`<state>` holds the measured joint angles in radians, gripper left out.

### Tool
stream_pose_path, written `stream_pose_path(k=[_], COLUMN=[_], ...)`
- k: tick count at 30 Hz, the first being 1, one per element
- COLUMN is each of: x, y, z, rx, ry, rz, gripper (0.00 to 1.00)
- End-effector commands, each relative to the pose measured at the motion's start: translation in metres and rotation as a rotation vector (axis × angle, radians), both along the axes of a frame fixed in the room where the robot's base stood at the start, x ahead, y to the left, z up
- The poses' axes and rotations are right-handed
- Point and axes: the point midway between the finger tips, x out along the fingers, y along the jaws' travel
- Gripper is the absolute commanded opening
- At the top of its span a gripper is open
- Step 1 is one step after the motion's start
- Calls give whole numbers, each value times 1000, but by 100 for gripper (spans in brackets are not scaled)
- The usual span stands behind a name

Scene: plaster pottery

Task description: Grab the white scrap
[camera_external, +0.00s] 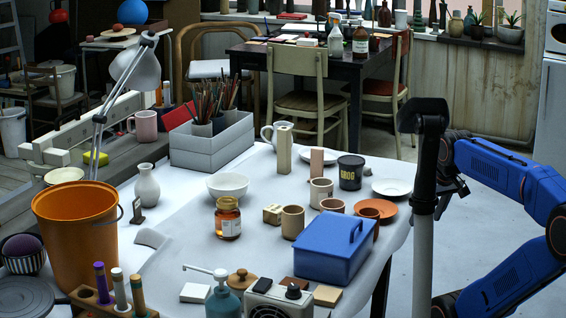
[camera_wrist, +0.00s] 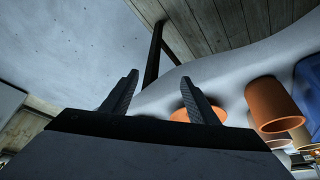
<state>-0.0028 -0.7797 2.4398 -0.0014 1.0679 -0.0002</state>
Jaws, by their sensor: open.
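I cannot tell for sure which thing is the white scrap. A small flat white block (camera_external: 195,293) lies at the table's front edge, left of a teal pump bottle. My gripper is far to the right of both white pieces.
The white table (camera_external: 180,220) is crowded. A blue lidded box (camera_external: 322,254), an orange saucer (camera_external: 377,208) and several cups stand nearest my arm. A honey jar (camera_external: 228,220), an orange bucket (camera_external: 75,235) and a lamp (camera_external: 137,72) stand further left.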

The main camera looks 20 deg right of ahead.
Motion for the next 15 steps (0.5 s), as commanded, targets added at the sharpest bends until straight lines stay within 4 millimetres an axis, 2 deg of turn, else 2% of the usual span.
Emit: stream_pose_path(k=[1, 6, 9, 15], x=[1, 1, 1, 1], y=[0, 0, 0, 0], z=[25, 103, 142, 204], rx=[0, 0, 0, 0], ry=[-7, -5, -5, -3], rz=[0, 0, 0, 0], gripper=[54, 54, 54, 54])
